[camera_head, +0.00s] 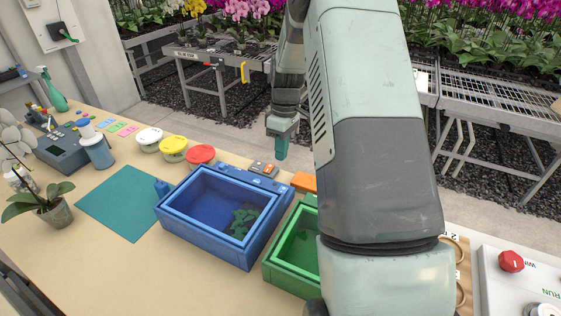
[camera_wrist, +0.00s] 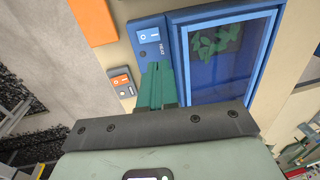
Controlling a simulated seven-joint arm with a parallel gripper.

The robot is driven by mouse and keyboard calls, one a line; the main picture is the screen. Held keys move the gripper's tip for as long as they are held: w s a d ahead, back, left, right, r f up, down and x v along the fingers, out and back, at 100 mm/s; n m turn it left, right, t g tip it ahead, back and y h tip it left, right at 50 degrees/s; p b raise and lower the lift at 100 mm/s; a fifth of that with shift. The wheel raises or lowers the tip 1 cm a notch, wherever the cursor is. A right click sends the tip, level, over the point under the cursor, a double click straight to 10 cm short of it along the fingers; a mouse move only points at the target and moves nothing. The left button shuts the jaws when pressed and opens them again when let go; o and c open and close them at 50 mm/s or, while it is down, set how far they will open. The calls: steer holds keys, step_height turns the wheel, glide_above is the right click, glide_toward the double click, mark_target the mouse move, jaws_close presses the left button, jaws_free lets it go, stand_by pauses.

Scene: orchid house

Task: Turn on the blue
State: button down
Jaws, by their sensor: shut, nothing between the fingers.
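The blue box (camera_head: 205,243) stands on the table with green seedlings (camera_head: 242,220) inside. It also shows in the wrist view (camera_wrist: 178,55). A panel along its far edge carries a blue rocker switch (camera_wrist: 149,36) marked O and I, with the label HEAT beside it. I cannot tell which way the rocker is tipped. My gripper (camera_head: 281,152) is shut and empty, pointing down above the table near the panel. In the wrist view its green fingers (camera_wrist: 158,76) overlap part of the panel below the switch. They look apart from the switch.
A grey unit with an orange rocker (camera_wrist: 122,82) sits beside the panel. An orange block (camera_head: 303,182) lies near it. A green box (camera_head: 280,268) stands to the right, partly hidden by my arm. Yellow (camera_head: 173,146) and red (camera_head: 200,153) lidded tubs stand behind left.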

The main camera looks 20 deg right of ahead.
mark_target(281, 190)
steer(key=f, duration=0.8)
steer(key=s+a+f, duration=0.1)
steer(key=f, duration=0.3)
steer(key=shift+s+a+f, duration=0.1)
steer(key=shift+s+a+f+h, duration=0.15)
steer(key=shift+f+h, duration=0.1)
steer(key=shift+h, duration=0.05)
steer(key=shift+w+d+r, duration=0.35)
steer(key=shift+w+d, duration=0.25)
steer(key=shift+d, duration=0.05)
step_height(281, 190, up, 14)
steer(key=s+a, duration=0.1)
steer(key=shift+s+a, duration=0.2)
